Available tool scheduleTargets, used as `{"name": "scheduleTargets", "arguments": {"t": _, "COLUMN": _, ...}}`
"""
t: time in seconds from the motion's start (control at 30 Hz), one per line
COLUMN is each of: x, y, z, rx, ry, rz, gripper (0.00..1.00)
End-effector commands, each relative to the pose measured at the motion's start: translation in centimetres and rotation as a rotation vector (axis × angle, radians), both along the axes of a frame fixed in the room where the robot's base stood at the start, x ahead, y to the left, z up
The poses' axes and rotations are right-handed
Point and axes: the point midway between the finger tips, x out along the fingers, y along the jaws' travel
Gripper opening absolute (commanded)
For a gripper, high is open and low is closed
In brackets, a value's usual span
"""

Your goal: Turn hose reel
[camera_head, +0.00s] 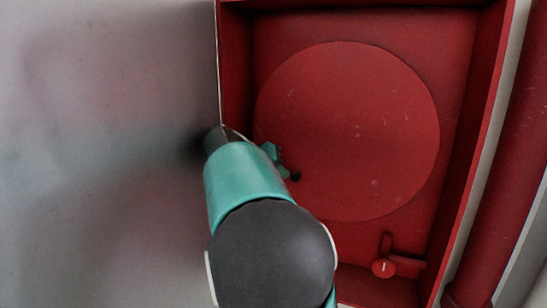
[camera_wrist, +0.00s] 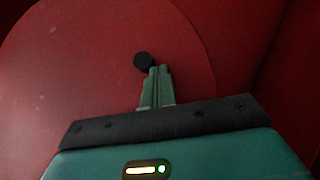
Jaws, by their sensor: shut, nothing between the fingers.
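The hose reel (camera_head: 360,120) is a large round red disc inside a red cabinet in the head view. It also fills much of the wrist view (camera_wrist: 70,70). A small black knob (camera_wrist: 144,61) sits on the disc near its edge. The knob shows in the head view (camera_head: 295,176) at the disc's lower left. My gripper (camera_wrist: 160,69) is shut, with its green fingertips together and empty. The tips are right beside the knob; I cannot tell if they touch it. In the head view my arm partly hides the gripper (camera_head: 283,171).
The red cabinet (camera_head: 468,150) has walls close around the disc. A grey panel (camera_head: 100,120) stands along its left edge. A red valve handle (camera_head: 384,268) is at the bottom right inside. A thick red pipe (camera_head: 500,180) runs outside on the right.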

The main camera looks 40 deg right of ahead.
Motion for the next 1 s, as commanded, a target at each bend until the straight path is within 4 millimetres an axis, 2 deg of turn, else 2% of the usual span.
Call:
{"name": "scheduleTargets", "arguments": {"t": 0.1, "x": -1.1, "y": -0.5, "z": -1.6, "rx": -0.043, "ry": 0.106, "rz": -0.002, "gripper": 0.0}}
{"name": "scheduleTargets", "arguments": {"t": 0.37, "x": -4.0, "y": -1.7, "z": -4.2, "rx": -0.141, "ry": 0.331, "rz": -0.002, "gripper": 0.0}}
{"name": "scheduleTargets", "arguments": {"t": 0.43, "x": -4.7, "y": -2.0, "z": -4.8, "rx": -0.183, "ry": 0.432, "rz": -0.002, "gripper": 0.0}}
{"name": "scheduleTargets", "arguments": {"t": 0.57, "x": -6.2, "y": -2.7, "z": -5.5, "rx": -0.267, "ry": 0.624, "rz": -0.002, "gripper": 0.0}}
{"name": "scheduleTargets", "arguments": {"t": 0.8, "x": -8.4, "y": -3.6, "z": -6.3, "rx": -0.323, "ry": 0.756, "rz": -0.002, "gripper": 0.0}}
{"name": "scheduleTargets", "arguments": {"t": 1.0, "x": -9.4, "y": -4.0, "z": -6.6, "rx": -0.352, "ry": 0.819, "rz": -0.002, "gripper": 0.0}}
